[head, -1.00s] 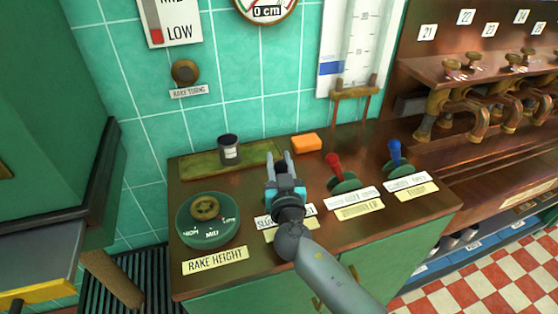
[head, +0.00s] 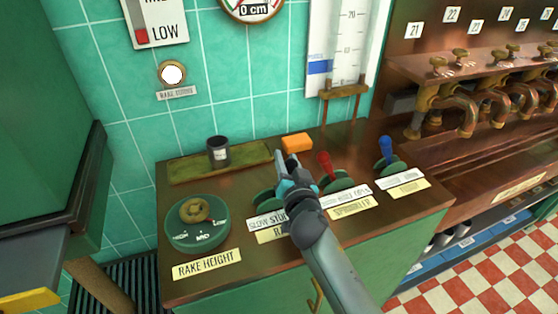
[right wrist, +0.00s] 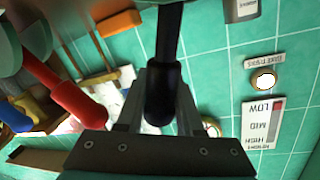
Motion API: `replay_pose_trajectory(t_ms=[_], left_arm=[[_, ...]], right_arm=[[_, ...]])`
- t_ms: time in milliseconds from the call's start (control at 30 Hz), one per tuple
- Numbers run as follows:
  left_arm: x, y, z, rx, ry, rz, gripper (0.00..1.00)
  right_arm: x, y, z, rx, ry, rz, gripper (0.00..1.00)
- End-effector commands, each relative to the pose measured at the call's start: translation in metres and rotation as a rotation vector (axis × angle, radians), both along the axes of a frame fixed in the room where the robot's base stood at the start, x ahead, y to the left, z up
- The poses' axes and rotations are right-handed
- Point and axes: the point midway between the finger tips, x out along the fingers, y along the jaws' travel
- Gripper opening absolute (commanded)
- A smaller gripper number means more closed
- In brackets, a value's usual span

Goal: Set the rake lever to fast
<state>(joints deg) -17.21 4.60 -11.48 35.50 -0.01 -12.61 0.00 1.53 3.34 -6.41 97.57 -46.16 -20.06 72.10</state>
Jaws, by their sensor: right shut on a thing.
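My right gripper (head: 287,168) is over the lever marked with a slow, stop and partly hidden plate (head: 268,221) on the console. In the right wrist view its fingers are shut on the black handle of the rake lever (right wrist: 168,40). In the head view the gripper hides most of that lever; part of its round green base (head: 263,199) shows at the left. The round lamp above the "rake turns" label (head: 172,74) glows white; it also shows lit in the right wrist view (right wrist: 264,79). My left gripper is not in view.
A red lever (head: 325,163) stands close to the right of my gripper, and a blue lever (head: 386,150) farther right. The rake height dial (head: 197,222) is at the left. A dark cup (head: 218,152) and an orange block (head: 297,142) sit at the back.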

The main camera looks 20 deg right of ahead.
Motion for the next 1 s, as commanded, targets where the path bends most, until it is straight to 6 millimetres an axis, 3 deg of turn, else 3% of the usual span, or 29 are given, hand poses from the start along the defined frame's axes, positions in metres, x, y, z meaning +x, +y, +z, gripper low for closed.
replay_pose_trajectory(t_ms=[500,533,767,1000], left_arm=[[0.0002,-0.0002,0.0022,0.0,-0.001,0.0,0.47],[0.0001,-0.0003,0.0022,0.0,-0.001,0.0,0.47],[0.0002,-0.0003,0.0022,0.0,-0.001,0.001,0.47],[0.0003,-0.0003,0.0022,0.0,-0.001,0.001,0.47]], right_arm=[[-0.0002,-0.0072,-0.0039,0.065,0.003,-0.004,0.0],[-0.0002,-0.0072,-0.0039,0.065,0.003,-0.004,0.39],[-0.0001,-0.0067,-0.0036,0.062,0.003,-0.002,0.65],[-0.0002,-0.0063,-0.0032,0.061,0.002,-0.001,0.66]])
